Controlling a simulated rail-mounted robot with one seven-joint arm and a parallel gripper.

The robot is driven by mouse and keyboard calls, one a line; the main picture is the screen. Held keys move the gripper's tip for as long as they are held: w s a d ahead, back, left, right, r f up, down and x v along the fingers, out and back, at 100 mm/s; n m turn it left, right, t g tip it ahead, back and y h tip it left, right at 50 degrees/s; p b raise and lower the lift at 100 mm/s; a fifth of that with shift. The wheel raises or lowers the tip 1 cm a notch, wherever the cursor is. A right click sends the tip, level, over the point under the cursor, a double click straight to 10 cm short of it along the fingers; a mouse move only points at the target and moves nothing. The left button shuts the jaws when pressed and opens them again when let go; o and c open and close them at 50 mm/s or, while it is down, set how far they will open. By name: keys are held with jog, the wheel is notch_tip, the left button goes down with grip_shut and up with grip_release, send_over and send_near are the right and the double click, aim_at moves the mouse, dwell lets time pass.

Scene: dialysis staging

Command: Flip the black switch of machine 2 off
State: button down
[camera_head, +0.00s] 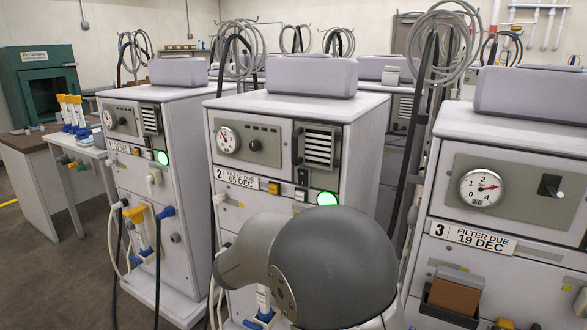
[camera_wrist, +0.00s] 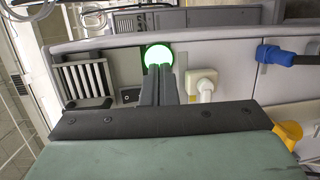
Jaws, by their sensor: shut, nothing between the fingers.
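Machine 2 (camera_head: 280,110) stands in the middle of the head view, with a label reading "2 FILTER DUE 05 DEC" (camera_head: 235,177). My gripper is hidden in the head view behind my dark arm link. In the wrist view my gripper (camera_wrist: 160,72) is shut and empty, its fingertips in front of a lit green lamp (camera_wrist: 158,55). A small dark part (camera_wrist: 131,95) shows beside the fingers; I cannot tell if it is the switch.
Machine 1 (camera_head: 150,105) stands left and machine 3 (camera_head: 480,220) right, close to machine 2. In the wrist view a slatted vent (camera_wrist: 84,80) lies left of the fingers. A white fitting (camera_wrist: 201,83) and a blue connector (camera_wrist: 280,54) stick out on the right.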

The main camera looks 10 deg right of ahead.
aim_at(303, 175)
jog(key=w+a+r+n+t+y, duration=0.1)
jog(key=w+a+r+n+t, duration=0.1)
jog(key=w+a+r+t, duration=0.2)
jog(key=a, duration=0.3)
jog(key=shift+w+a+r+t+p, duration=0.15)
jog(key=shift+w+a+t+p, duration=0.05)
jog(key=shift+w+t+p, duration=0.2)
jog(key=p+x, duration=0.2)
jog(key=x, duration=1.2)
